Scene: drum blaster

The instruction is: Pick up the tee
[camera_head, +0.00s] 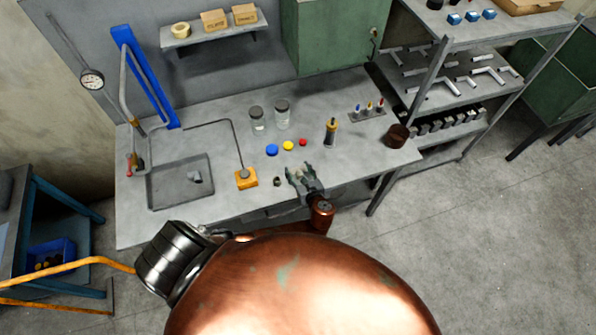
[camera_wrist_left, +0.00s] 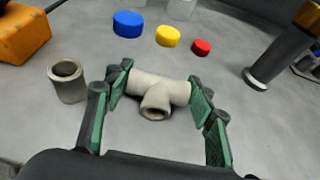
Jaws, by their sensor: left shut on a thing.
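The tee (camera_wrist_left: 155,96) is a grey-beige pipe fitting with a short branch opening toward the wrist camera. My left gripper (camera_wrist_left: 161,84) has its green-padded fingers at both ends of the tee's straight run and is shut on it, low over the grey bench top. In the head view my left gripper (camera_head: 301,172) is near the bench's front edge; the tee is too small to make out there. My right gripper is not in view.
A short grey pipe sleeve (camera_wrist_left: 68,80) stands left of the gripper. Blue (camera_wrist_left: 128,24), yellow (camera_wrist_left: 168,36) and red (camera_wrist_left: 201,47) discs lie behind. An orange block (camera_head: 246,179), a tray (camera_head: 155,188) and a yellow-topped black tool (camera_head: 330,133) stand nearby.

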